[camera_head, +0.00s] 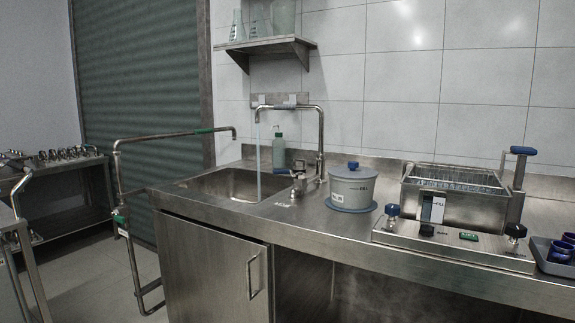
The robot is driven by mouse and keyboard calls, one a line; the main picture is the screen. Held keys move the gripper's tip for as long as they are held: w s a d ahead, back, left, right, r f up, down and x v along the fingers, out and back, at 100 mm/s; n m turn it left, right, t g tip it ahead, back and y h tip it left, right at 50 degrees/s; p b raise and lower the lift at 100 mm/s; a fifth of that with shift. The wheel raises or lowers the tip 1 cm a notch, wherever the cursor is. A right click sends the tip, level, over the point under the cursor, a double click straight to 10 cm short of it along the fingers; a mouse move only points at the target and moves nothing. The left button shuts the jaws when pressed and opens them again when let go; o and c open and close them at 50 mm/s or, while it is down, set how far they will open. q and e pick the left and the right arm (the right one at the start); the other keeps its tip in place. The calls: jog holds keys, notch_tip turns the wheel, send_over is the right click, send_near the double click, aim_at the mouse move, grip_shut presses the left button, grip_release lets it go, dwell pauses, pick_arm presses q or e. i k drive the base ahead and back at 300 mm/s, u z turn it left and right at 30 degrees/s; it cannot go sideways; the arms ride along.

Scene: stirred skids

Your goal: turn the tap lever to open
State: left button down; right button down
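A tall steel tap (321,140) stands at the back right of the sink (195,189), its spout bent over the basin to the left. A thin pale stream of water (258,165) runs from the spout down into the sink. A small metal fitting (298,183), which looks like the tap's valve and lever, sits on the counter at the sink's right edge. It is too small to tell how the lever is turned. Neither of my grippers is in view.
A grey pot (352,187) with a blue-knobbed lid stands right of the tap. A soap bottle (278,151) is behind the sink. A steel bath unit (455,207) stands farther right. A bent pipe frame (165,137) rises left of the sink. A shelf (268,47) hangs above.

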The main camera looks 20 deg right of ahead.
aim_at(299, 175)
jog(key=i, duration=0.85)
jog(key=u, duration=0.05)
